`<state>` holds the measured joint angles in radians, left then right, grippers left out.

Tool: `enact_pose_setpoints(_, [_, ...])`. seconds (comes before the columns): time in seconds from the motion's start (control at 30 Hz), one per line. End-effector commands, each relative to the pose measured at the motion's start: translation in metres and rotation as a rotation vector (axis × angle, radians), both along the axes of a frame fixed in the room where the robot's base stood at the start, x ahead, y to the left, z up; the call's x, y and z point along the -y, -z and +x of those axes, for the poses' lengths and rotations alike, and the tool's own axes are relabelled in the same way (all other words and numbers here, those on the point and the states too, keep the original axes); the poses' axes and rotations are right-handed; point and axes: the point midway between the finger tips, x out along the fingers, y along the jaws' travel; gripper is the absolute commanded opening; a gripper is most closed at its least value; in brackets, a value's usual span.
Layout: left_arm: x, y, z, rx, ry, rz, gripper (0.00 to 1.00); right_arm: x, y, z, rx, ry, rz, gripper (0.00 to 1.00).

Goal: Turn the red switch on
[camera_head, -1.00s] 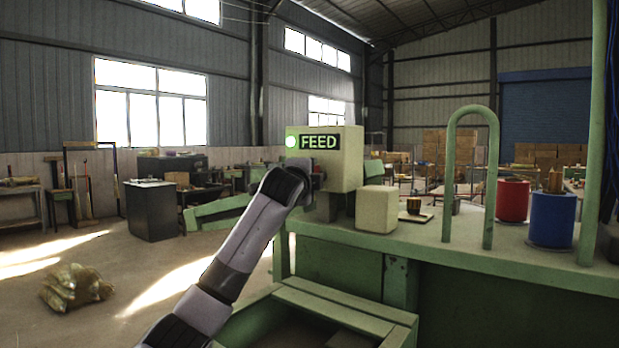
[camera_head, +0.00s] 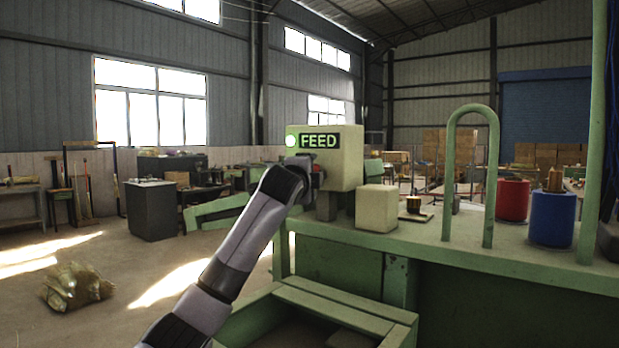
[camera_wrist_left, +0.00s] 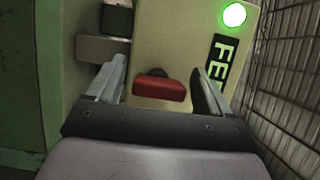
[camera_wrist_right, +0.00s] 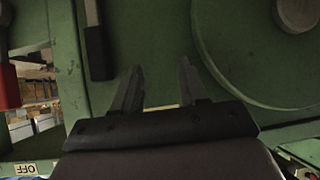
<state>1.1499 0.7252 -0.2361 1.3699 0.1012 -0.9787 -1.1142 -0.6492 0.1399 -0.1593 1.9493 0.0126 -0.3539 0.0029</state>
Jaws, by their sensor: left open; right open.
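The red switch (camera_wrist_left: 160,88) shows in the left wrist view, on the face of the cream FEED box (camera_wrist_left: 150,45). My left gripper (camera_wrist_left: 160,82) is open, with one finger on each side of the red switch; I cannot tell whether either touches it. In the head view the FEED box (camera_head: 345,160) stands on the green machine, its round green light (camera_head: 291,141) lit. My left gripper (camera_head: 306,180) is at the lower front of the box there, and the switch is mostly hidden. My right gripper (camera_wrist_right: 158,90) is open and empty in front of a green panel.
A cream block (camera_head: 376,208), a green arch (camera_head: 450,170), a red spool (camera_head: 512,200) and a blue spool (camera_head: 552,218) stand on the green machine top (camera_head: 470,245). In the right wrist view, a black handle (camera_wrist_right: 98,52) and an OFF label (camera_wrist_right: 26,169) show.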

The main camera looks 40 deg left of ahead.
Motion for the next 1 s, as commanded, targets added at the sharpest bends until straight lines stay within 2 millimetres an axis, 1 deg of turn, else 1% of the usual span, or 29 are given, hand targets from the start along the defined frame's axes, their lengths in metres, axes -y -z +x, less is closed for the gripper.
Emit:
enact_pose_setpoints(0.17, [0.008,0.002,-0.015,0.003,0.002,0.003,0.81,0.000,0.009,0.000,0.000,0.000,0.000,0.43])
enact_pose_setpoints(0.3, [0.016,0.002,-0.031,0.003,0.000,0.001,0.81,0.000,0.015,0.000,0.000,0.000,0.000,0.43])
enact_pose_setpoints(0.53, [0.029,0.001,-0.052,0.002,0.001,0.001,0.81,0.000,0.022,0.000,0.000,0.000,0.000,0.43])
enact_pose_setpoints(0.7, [0.033,0.001,-0.059,0.000,0.001,-0.001,0.81,0.000,0.024,0.000,0.000,0.000,0.000,0.43])
enact_pose_setpoints(1.0, [0.033,0.000,-0.060,0.000,0.000,-0.001,0.81,0.000,0.023,0.000,0.000,0.001,0.001,0.43])
